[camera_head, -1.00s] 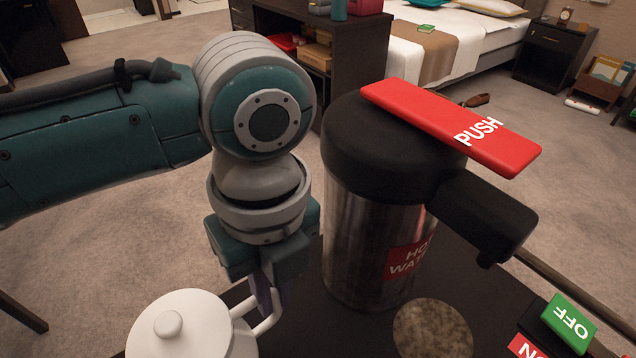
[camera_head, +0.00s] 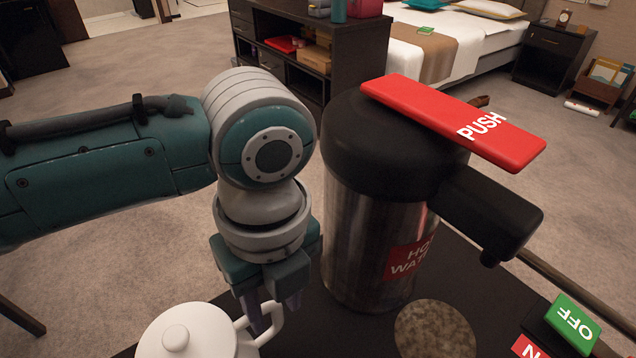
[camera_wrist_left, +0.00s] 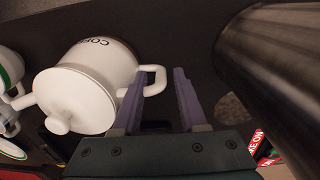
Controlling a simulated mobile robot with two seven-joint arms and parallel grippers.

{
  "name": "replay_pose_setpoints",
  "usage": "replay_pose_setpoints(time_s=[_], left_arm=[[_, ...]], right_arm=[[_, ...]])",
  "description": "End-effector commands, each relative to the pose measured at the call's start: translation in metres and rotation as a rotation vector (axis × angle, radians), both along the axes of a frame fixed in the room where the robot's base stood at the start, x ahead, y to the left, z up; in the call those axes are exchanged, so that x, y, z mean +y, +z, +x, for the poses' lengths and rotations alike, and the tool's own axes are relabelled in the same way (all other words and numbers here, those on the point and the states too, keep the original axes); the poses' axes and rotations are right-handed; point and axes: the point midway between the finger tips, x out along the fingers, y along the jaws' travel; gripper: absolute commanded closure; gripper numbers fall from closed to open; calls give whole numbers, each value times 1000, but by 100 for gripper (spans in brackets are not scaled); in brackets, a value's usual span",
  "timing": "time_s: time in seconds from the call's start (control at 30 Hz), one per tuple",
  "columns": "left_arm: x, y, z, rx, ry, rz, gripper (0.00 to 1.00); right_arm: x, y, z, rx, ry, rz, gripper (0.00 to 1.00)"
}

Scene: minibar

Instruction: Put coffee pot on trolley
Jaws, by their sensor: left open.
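The white coffee pot (camera_head: 205,335) stands on a dark surface (camera_head: 325,335) at the bottom of the head view, partly cut off. Its lid knob and looped handle (camera_head: 270,328) show. In the left wrist view the pot (camera_wrist_left: 103,68) has dark lettering, and its handle (camera_wrist_left: 160,82) points toward my gripper. My left gripper (camera_head: 272,314) is open at the handle, with one finger on each side of the handle's outer part in the wrist view (camera_wrist_left: 159,85). I cannot tell whether either finger touches it. My right gripper is not in view. I cannot identify the trolley.
A tall steel hot-water dispenser (camera_head: 375,225) with a red push lever (camera_head: 455,120) stands close right of my left gripper. A round speckled disc (camera_head: 433,330) and a green OFF sign (camera_head: 570,322) lie nearby. Carpet, a dark shelf unit and a bed are beyond.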

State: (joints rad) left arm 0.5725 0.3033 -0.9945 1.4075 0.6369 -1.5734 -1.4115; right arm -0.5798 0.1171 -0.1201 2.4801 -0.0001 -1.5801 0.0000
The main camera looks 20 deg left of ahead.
Motion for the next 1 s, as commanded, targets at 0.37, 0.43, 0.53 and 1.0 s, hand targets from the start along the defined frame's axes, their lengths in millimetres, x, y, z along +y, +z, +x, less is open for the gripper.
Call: replay_pose_setpoints(time_s=[0.37, 0.43, 0.53, 1.0], left_arm=[[-2, 45, 3, -5, 0, -2, 58], [-2, 62, 3, -4, -1, -2, 58], [-3, 83, 4, -4, -1, -2, 58], [-4, 122, 5, 1, 1, 1, 58]], right_arm=[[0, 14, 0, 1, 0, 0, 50], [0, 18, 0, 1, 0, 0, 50], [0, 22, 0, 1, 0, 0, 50], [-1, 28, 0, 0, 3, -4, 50]])
